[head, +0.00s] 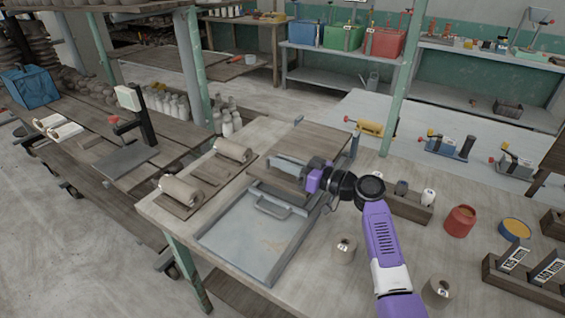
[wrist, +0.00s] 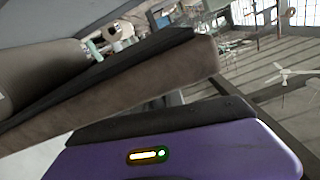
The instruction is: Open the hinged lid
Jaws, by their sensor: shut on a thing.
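In the head view my gripper partly hides the piece.
A wide wooden board (head: 318,139) lies behind the lid. Clay rolls (head: 181,189) on small boards stand left of it. A grey-brown cylinder (head: 343,248), a red pot (head: 460,220) and a dark rack (head: 525,280) stand on the right. The front table between them is mostly bare.

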